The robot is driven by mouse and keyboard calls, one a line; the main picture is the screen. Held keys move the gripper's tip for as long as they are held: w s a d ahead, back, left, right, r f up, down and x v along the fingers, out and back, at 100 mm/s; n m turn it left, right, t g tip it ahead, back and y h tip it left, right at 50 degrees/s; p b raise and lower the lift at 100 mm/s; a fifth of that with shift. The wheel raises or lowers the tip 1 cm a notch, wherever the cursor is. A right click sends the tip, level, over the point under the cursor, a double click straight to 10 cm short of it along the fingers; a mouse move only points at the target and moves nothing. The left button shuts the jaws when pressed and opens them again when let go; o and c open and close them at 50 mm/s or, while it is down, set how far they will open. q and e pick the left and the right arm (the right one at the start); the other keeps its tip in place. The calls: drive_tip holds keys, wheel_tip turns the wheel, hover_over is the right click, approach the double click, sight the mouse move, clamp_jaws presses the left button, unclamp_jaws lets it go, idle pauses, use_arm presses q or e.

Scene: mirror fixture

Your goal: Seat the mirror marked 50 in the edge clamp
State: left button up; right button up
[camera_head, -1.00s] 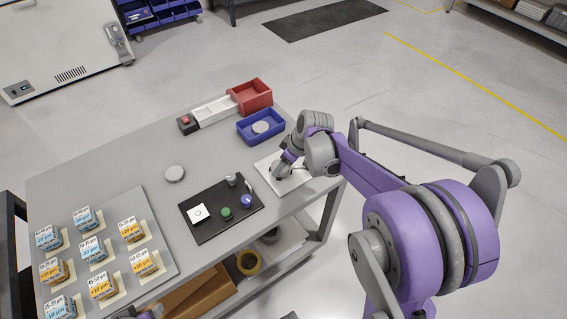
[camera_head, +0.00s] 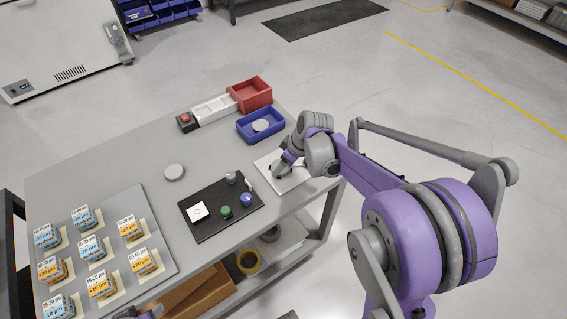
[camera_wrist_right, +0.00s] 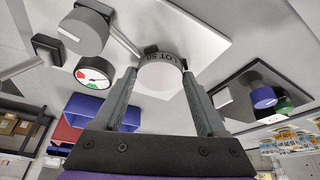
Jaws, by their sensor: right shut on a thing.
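My right gripper (camera_wrist_right: 162,92) is shut on a pale round mirror (camera_wrist_right: 158,78) with "LOT 50" on its dark-lettered rim. The mirror sits between the two fingertips in the right wrist view. In the head view my right gripper (camera_head: 278,172) is over a white square plate (camera_head: 297,182) at the table's right end, and the mirror is hard to make out there. The wrist view shows the plate (camera_wrist_right: 205,30) close behind the mirror; I cannot tell whether they touch. I cannot make out the edge clamp for certain.
A black board (camera_head: 205,231) with blue (camera_head: 246,199) and green (camera_head: 226,211) knobs lies left of the plate. A dial gauge (camera_wrist_right: 95,72) and grey cylinder (camera_wrist_right: 84,30) are near the gripper. Blue (camera_head: 262,138) and red (camera_head: 249,108) bins stand behind. Marked blocks fill a grey tray (camera_head: 160,222).

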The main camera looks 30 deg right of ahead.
drive_tip(key=o, duration=1.4)
drive_tip(key=shift+r, duration=0.1)
drive_tip(key=shift+r+p, duration=1.05)
drive_tip(key=shift+r, duration=0.35)
drive_tip(key=shift+r+p, duration=1.35)
drive_tip(key=shift+r, duration=0.7)
drive_tip(key=shift+s+a, duration=0.1)
